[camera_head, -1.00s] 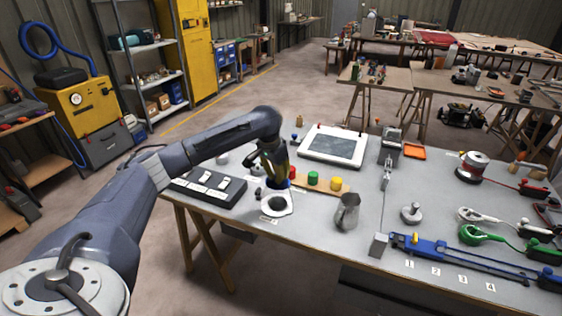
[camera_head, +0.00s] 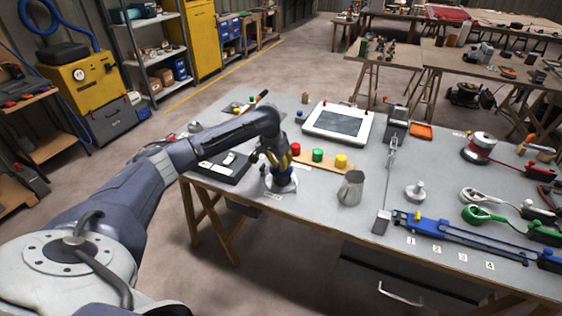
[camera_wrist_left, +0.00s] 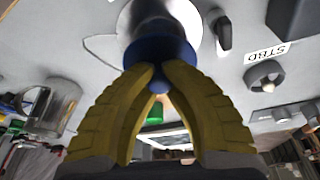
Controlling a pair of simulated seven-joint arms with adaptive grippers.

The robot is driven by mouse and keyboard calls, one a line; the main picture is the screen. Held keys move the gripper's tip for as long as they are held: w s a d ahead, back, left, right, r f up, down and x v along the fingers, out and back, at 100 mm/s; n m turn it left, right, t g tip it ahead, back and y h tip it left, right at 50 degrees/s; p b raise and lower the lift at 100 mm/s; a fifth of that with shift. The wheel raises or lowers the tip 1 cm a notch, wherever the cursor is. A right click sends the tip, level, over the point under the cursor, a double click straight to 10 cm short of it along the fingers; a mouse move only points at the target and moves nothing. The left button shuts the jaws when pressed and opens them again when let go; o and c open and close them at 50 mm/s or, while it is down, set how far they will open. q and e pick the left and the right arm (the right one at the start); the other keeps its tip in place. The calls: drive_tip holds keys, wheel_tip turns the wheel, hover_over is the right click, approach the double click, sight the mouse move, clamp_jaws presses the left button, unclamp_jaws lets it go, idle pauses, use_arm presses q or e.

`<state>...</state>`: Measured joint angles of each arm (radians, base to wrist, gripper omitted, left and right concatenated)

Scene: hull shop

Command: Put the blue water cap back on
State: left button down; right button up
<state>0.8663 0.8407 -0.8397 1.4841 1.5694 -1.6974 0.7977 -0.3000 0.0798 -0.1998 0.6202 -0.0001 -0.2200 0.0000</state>
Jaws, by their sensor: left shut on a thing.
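My left gripper (camera_head: 281,171) points down at the white round fitting (camera_head: 268,186) near the table's front left. In the left wrist view its yellow fingers (camera_wrist_left: 158,78) are shut on the small knob of the blue cap (camera_wrist_left: 160,51). The cap lies against the middle of the white fitting (camera_wrist_left: 127,18) and hides its opening. I cannot tell whether the cap is fully seated. Red (camera_head: 295,149), green (camera_head: 317,155) and yellow (camera_head: 341,161) caps stand on a wooden board behind and to the right. My right gripper is out of view.
A metal jug (camera_head: 351,188) stands right of the fitting. A dark switch panel (camera_head: 222,166) lies to the left, partly behind my left arm. A white-framed screen (camera_head: 337,124) lies at the back. A blue rail tool (camera_head: 450,231) lies along the front right.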

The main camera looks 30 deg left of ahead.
use_arm(q)
drive_tip(key=shift+f, duration=2)
drive_tip(key=shift+w+f, duration=0.1)
drive_tip(key=shift+f, duration=0.1)
idle(1.1)
drive_tip(key=c, duration=0.8)
unclamp_jaws()
drive_tip(key=shift+c, duration=0.2)
drive_tip(key=shift+r, duration=0.1)
drive_tip(key=shift+r, duration=3.4)
